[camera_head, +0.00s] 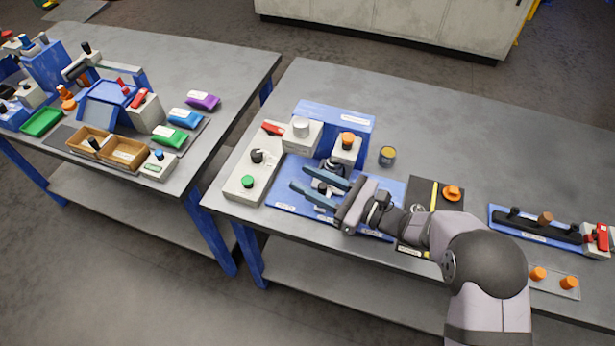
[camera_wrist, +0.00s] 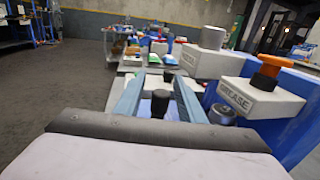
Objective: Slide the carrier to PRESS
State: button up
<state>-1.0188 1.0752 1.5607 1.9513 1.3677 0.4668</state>
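My gripper (camera_head: 309,177) reaches in from the right over the blue station plate (camera_head: 283,204), with its two blue-grey fingers spread and pointing left. In the wrist view my gripper (camera_wrist: 160,77) is also open. A black knob (camera_wrist: 160,102) stands between the fingers, with a visible gap on each side; it appears to be the carrier's handle. The carrier body is mostly hidden by my fingers in the head view. Labels on the plate are too small to read, so I cannot tell which marks PRESS.
Behind the fingers stand a white box with an orange knob (camera_head: 347,140), a white block with a white cylinder (camera_head: 300,127) and a blue housing (camera_head: 345,117). A control box with a green button (camera_head: 247,182) lies left. A small can (camera_head: 387,155) stands right. The table's back is clear.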

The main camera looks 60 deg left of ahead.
jog(key=shift+s+a, duration=0.1)
jog(key=shift+a, duration=0.1)
grip_shut()
jog(key=b+x, duration=0.1)
jog(key=x, duration=0.1)
jog(key=s+b+x, duration=0.1)
jog(key=x, duration=0.2)
jog(key=d+b+x, duration=0.1)
jog(key=b+x, duration=0.1)
jog(key=shift+s+a+f, duration=0.25)
jog(key=shift+s+a, duration=0.35)
jog(key=shift+s+a+r, duration=0.1)
jog(key=shift+r, duration=0.2)
